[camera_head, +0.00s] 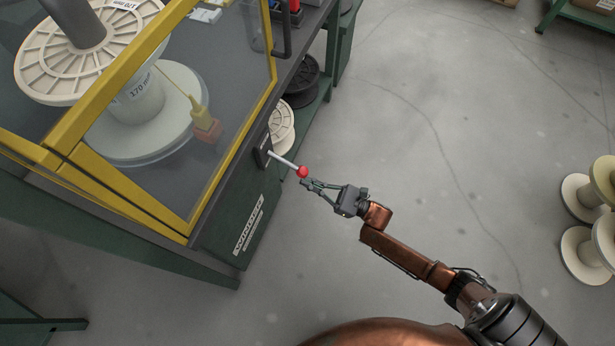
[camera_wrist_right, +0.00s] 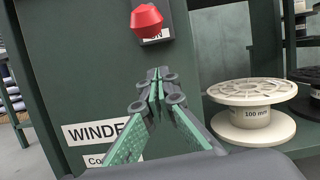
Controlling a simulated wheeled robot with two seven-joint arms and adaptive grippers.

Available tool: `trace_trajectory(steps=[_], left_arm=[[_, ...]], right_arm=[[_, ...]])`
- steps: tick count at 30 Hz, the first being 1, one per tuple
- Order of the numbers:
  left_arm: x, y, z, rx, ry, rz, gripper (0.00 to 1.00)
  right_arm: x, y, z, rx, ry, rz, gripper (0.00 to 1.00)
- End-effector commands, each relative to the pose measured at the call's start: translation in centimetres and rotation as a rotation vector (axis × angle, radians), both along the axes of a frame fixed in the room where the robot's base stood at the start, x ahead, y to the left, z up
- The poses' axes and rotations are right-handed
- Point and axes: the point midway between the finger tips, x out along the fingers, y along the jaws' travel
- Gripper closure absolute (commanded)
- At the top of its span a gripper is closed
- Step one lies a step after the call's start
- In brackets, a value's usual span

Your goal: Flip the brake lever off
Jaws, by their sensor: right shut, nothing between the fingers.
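The brake lever (camera_head: 283,161) is a pale metal rod with a red knob (camera_head: 302,172) at its end. It sticks out from a dark slotted plate (camera_head: 263,150) on the side of the green winder cabinet (camera_head: 228,222). My right gripper (camera_head: 308,184) is shut and empty, with its tips close beside the knob; I cannot tell whether they touch. In the right wrist view the red knob (camera_wrist_right: 146,18) shows above the shut fingertips (camera_wrist_right: 157,73). A small plate (camera_wrist_right: 156,38) behind it reads "ON". My left gripper is not in view.
A yellow-framed clear guard (camera_head: 225,130) covers large spools on the cabinet. A white spool (camera_wrist_right: 250,108) sits on a shelf beyond the cabinet. More spools (camera_head: 583,250) stand at the far right. The grey floor (camera_head: 430,120) between is open.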

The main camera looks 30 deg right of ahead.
Motion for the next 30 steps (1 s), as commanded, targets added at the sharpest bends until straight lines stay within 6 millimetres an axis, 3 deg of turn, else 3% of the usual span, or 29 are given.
trace_trajectory(steps=[9,25,30], left_arm=[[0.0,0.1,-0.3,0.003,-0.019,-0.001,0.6],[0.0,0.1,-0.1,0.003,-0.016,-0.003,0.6],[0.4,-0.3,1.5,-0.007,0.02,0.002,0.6]], right_arm=[[-0.4,-0.1,2.8,-0.003,0.001,-0.002,1.0],[-0.4,-0.3,3.2,-0.005,0.005,-0.004,1.0],[-0.6,-0.7,3.8,-0.018,0.017,-0.008,1.0]])
